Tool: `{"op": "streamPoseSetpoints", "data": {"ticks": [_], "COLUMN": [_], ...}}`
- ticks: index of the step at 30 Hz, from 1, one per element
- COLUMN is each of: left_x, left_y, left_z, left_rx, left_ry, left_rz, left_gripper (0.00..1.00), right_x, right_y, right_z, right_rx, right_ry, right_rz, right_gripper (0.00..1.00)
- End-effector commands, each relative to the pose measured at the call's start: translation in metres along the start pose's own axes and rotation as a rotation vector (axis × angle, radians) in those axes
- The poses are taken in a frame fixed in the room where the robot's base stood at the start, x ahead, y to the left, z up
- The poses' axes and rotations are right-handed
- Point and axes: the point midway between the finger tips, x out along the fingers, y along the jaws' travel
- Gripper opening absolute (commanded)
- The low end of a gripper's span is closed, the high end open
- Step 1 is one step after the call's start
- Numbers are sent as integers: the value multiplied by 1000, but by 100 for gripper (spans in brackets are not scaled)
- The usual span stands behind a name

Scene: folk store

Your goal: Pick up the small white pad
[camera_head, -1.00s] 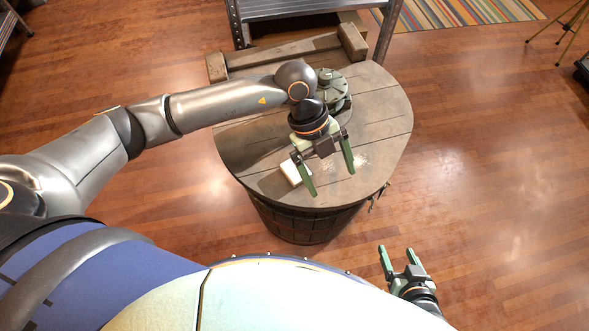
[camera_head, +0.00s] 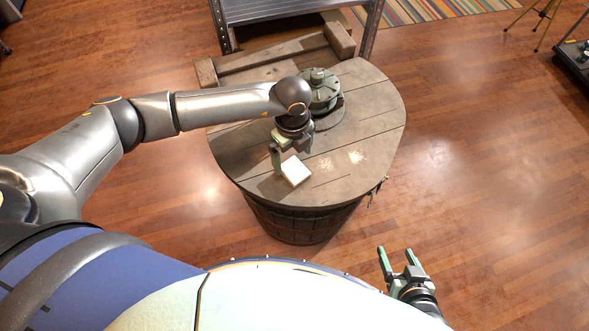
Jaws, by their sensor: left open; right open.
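The small white pad (camera_head: 296,171) lies flat on the round wooden barrel top (camera_head: 240,150), towards its front left. My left gripper (camera_head: 288,164) is open and points down at the pad from behind it. One green finger shows just left of the pad; the other is mostly hidden behind the wrist and pad. I cannot tell whether the fingers touch the pad. My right gripper (camera_head: 402,262) is open and empty, low over the floor, right of the barrel.
A green round metal device (camera_head: 321,92) stands at the back of the barrel top, close to my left wrist. A wooden beam frame (camera_head: 275,60) and a metal shelf (camera_head: 270,10) are behind the barrel. The right of the barrel top is clear.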

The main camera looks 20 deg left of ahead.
Motion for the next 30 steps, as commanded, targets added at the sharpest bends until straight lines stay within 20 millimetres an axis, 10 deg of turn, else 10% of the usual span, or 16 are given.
{"op": "streamPoseSetpoints", "data": {"ticks": [17, 30], "left_x": [47, 47], "left_y": [-1, -1], "left_z": [1, 1], "left_rx": [2, 1], "left_ry": [1, 0], "left_rz": [0, 1], "left_gripper": [100, 53], "right_x": [0, 0], "right_y": [0, 0], "right_z": [0, 0], "right_rx": [-1, -2], "right_ry": [0, 0], "right_rz": [0, 0], "right_gripper": [72, 72]}}
